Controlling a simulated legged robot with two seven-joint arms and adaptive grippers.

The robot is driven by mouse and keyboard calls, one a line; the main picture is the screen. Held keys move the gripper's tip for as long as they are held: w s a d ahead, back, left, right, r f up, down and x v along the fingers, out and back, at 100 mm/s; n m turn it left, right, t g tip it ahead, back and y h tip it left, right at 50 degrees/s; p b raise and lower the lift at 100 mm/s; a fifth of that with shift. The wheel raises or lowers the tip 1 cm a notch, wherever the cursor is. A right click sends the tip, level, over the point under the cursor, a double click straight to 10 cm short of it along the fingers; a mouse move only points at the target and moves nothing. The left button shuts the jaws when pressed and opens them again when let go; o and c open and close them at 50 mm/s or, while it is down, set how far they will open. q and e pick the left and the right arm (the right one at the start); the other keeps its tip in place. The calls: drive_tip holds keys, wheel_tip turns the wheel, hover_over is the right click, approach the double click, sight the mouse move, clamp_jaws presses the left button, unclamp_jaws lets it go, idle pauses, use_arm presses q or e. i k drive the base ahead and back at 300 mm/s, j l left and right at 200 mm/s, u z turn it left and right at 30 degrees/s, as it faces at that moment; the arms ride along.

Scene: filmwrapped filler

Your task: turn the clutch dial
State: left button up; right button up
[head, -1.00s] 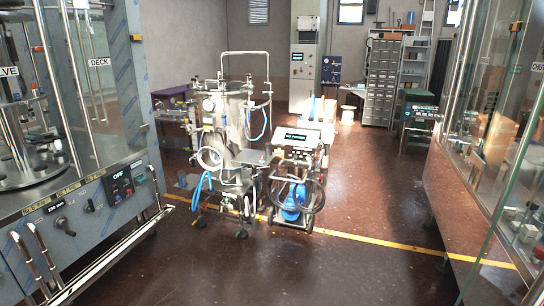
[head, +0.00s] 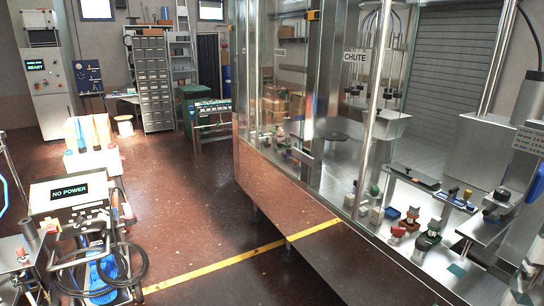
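I cannot pick out a dial marked as the clutch dial in the head view. At the right, a glass-walled machine (head: 300,100) carries a sign reading CHUTE (head: 354,63). Inside it, small coloured knobs and fittings (head: 397,228) stand on a metal deck, too small to read. A grey unit with printed text (head: 528,140) is cut by the right edge. Neither of my grippers is in view.
A cart with a NO POWER screen (head: 69,192) and a coiled black hose stands at the left. A drawer cabinet (head: 152,80) and a tall READY cabinet (head: 46,90) stand at the back. Brown floor with a yellow line (head: 215,265) is clear between.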

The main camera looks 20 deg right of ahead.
sight(502, 195)
drive_tip(key=i+l+z, duration=0.2)
drive_tip(key=i+z, duration=0.15)
drive_tip(key=i, duration=0.8)
drive_tip(key=i+j+z, duration=0.1)
drive_tip(key=i+z, duration=0.25)
drive_tip(key=i, duration=0.8)
drive_tip(key=i+z, duration=0.1)
drive_tip(key=z, duration=0.9)
drive_tip(key=i+j+z, duration=0.15)
drive_tip(key=z, duration=0.35)
drive_tip(key=j+z, duration=0.1)
drive_tip(key=z, duration=0.4)
